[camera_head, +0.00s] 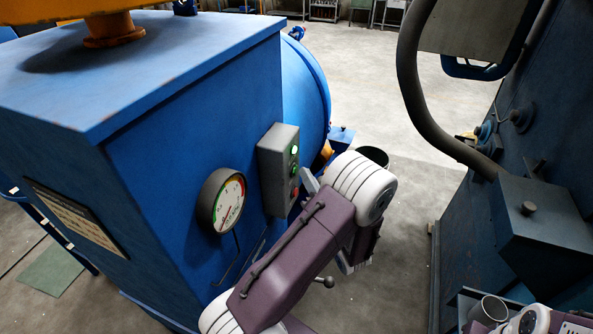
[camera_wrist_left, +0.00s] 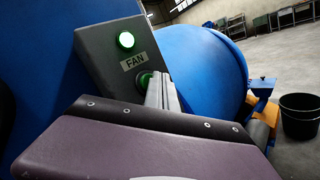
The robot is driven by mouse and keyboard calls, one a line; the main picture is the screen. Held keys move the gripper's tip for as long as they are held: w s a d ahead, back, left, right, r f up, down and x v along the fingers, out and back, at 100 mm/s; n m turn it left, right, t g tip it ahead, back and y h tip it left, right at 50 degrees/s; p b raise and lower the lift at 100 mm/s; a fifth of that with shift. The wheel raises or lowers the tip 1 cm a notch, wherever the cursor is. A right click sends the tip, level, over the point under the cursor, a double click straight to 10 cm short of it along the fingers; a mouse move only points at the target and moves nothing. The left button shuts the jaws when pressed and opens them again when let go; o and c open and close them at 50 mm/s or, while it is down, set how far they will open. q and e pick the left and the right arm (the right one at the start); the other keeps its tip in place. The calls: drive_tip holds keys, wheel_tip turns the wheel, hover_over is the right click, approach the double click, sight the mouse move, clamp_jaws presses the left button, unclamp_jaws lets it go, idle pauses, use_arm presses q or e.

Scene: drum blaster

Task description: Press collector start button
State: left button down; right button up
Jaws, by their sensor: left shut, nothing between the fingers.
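The grey control box (camera_head: 277,160) is mounted on the side of the blue collector cabinet. In the head view it has a lit green lamp (camera_head: 294,150) at the top, a green button (camera_head: 294,170) below it and a red button near the bottom. The wrist view shows the lit lamp (camera_wrist_left: 126,40), a "FAN" label (camera_wrist_left: 134,61) and the green button (camera_wrist_left: 144,80). My left gripper (camera_head: 309,183) is shut and empty at the box front. Its fingertips (camera_wrist_left: 160,84) partly cover the green button; I cannot tell whether they touch it.
A round pressure gauge (camera_head: 225,202) sits left of the box on the blue cabinet (camera_head: 170,140). A blue drum (camera_head: 306,90) stands behind. A black bucket (camera_head: 374,156) is on the floor beyond my arm. A dark blue machine (camera_head: 540,240) with a thick hose stands at right.

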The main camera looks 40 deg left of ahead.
use_arm(q)
drive_tip(key=shift+w+d, duration=0.1)
drive_tip(key=shift+d, duration=0.3)
drive_tip(key=d, duration=0.2)
drive_tip(key=w+d, duration=0.1)
drive_tip(key=d, duration=0.1)
drive_tip(key=shift+d, duration=0.4)
idle(0.6)
